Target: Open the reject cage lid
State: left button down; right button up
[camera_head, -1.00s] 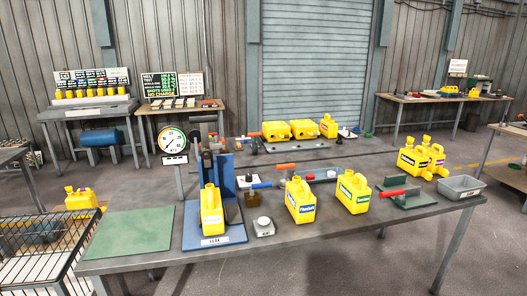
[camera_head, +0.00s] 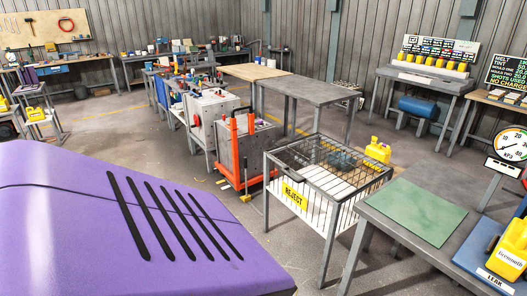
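The reject cage (camera_head: 294,195) stands right of centre, with a yellow REJECT label on its front corner. It is a grey metal frame on legs, with white bars below and dark wire mesh on top. The mesh lid (camera_head: 318,153) appears to lie flat across the top, shut.
The work table with a green mat (camera_head: 419,211) stands close to the cage's right. A yellow jerry can (camera_head: 379,150) shows behind the cage. An orange-framed lift (camera_head: 238,155) stands to its left. A large purple surface, not identifiable, blocks the lower left. Floor shows before the cage.

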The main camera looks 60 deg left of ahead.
aim_at(283, 170)
jog(key=u, duration=1.75)
jog(key=i+j+z, duration=0.1)
jog(key=z, duration=0.25)
jog(key=i+j+z, duration=0.1)
jog(key=z, duration=0.3)
jog(key=i+j+z, duration=0.2)
jog(key=z, duration=0.15)
jog(key=i+j+z, duration=0.1)
jog(key=j, duration=0.25)
jog(key=i+j+z, duration=0.1)
jog(key=i+j, duration=0.15)
jog(key=i+j+z, duration=0.1)
jog(key=j, duration=0.35)
jog(key=i+j, duration=0.15)
jog(key=j, duration=0.2)
jog(key=i+j, duration=0.2)
jog(key=j+z, duration=0.05)
jog(key=j, duration=0.05)
